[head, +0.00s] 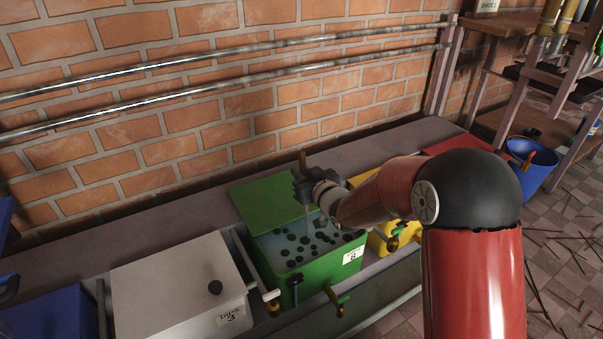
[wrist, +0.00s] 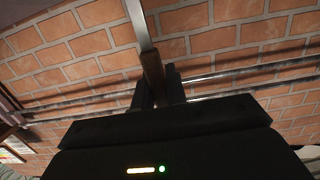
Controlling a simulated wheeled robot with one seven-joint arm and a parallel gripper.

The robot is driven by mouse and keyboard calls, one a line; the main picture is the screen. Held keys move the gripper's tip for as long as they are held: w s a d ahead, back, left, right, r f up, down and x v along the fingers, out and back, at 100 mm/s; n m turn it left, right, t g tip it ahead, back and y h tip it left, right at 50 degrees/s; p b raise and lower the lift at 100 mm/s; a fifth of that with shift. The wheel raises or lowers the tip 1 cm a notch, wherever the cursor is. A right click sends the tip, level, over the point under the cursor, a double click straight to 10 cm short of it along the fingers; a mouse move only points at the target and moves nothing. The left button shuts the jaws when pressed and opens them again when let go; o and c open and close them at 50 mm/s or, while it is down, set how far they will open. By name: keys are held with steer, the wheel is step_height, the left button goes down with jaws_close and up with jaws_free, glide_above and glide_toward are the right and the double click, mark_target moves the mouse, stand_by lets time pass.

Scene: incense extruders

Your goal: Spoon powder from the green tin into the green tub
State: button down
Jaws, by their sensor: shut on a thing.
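My gripper (head: 299,190) is shut on a spoon-like tool with a brown wooden handle (head: 303,163) and a thin metal shaft. In the wrist view the handle (wrist: 152,72) sits between the fingers (wrist: 158,90) and the metal shaft runs out of the top. My gripper is above the open green tub (head: 330,275), with the shaft pointing down into it. The tool's far end cannot be made out. The tub holds a pale grey surface with dark round spots. Its green lid (head: 268,203) is at the back left. I see no green tin.
A closed white tub (head: 180,285) stands left of the green tub, and a blue one (head: 55,310) further left. A yellow tub (head: 378,243) is to the right, partly behind my arm. Metal pipes (head: 200,63) run along the brick wall. A blue bucket (head: 533,165) stands right.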

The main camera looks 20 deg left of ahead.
steer(key=shift+r+p, duration=4.7)
steer(key=shift+r, duration=3.7)
